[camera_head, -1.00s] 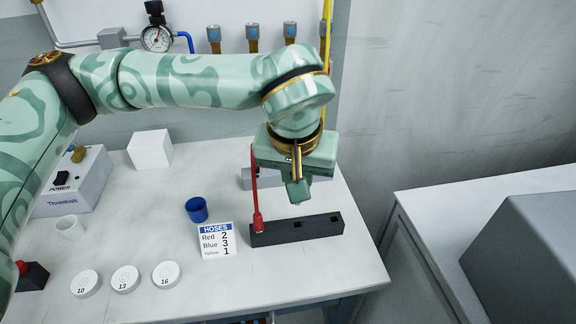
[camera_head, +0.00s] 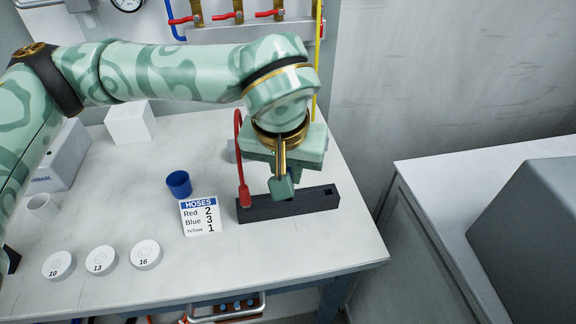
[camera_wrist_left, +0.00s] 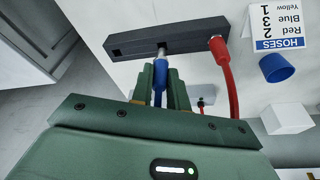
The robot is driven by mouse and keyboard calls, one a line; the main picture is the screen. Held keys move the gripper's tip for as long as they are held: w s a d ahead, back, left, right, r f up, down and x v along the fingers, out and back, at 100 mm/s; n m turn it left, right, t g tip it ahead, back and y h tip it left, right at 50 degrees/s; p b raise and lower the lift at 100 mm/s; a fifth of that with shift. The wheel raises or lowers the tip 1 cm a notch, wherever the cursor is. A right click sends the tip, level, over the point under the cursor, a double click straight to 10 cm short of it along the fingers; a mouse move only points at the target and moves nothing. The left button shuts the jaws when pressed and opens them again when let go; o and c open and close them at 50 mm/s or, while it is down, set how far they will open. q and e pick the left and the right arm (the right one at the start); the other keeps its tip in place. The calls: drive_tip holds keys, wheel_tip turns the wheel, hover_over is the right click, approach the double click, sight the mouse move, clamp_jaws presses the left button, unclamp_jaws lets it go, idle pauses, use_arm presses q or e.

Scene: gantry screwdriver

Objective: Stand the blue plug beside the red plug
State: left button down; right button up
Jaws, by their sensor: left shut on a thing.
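The black block (camera_head: 312,202) with square holes lies on the table. The red plug (camera_head: 244,197) stands upright in its left-end hole, with a red hose arching up. My left gripper (camera_head: 283,190) is right at the block's middle, pointing down. In the left wrist view, it is shut on the blue plug (camera_wrist_left: 160,77), whose silver tip meets the block's (camera_wrist_left: 130,45) middle hole, beside the red plug (camera_wrist_left: 217,45). I cannot tell how deep the tip is. The blue plug is hidden in the head view. My right gripper is out of view.
A HOSES card (camera_head: 200,216) reads Red 2, Blue 3, Yellow 1. The table's right edge is close.

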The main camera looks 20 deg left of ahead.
use_arm(q)
drive_tip(key=shift+p, duration=0.75)
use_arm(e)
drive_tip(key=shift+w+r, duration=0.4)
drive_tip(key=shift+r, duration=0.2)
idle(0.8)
use_arm(q)
drive_tip(key=shift+r, duration=0.1)
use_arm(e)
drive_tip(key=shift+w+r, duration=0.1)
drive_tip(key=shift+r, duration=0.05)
use_arm(q)
drive_tip(key=shift+f, duration=0.4)
drive_tip(key=shift+f, duration=1.25)
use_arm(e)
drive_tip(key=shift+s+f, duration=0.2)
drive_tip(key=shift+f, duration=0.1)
use_arm(q)
drive_tip(key=c, duration=1.3)
unclamp_jaws()
